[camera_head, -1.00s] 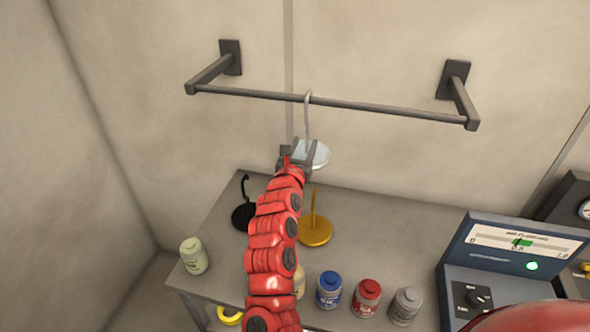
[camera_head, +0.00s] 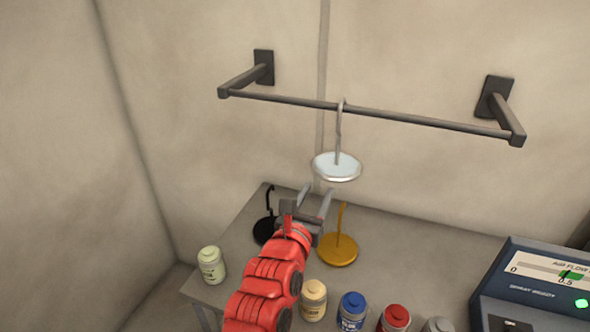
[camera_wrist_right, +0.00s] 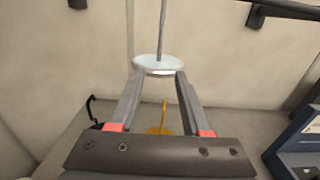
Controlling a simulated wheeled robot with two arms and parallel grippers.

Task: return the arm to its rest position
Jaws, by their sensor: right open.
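My right gripper (camera_head: 318,198) is open and empty in the head view, below and in front of a white disc with a hook (camera_head: 337,167). The disc hangs by its hook from a dark wall rail (camera_head: 385,117), apart from my fingers. In the right wrist view the white disc (camera_wrist_right: 159,65) shows just beyond the open fingertips (camera_wrist_right: 158,76). My red right arm reaches up from the bottom of the head view. My left gripper is not in view.
A grey table (camera_head: 395,235) stands below the rail. It holds a yellow hooked disc (camera_head: 338,250), a black hooked disc (camera_head: 263,231), a pale green jar (camera_head: 211,265), a blue jar (camera_head: 352,310), a red jar (camera_head: 395,318) and a blue gauge box (camera_head: 530,290).

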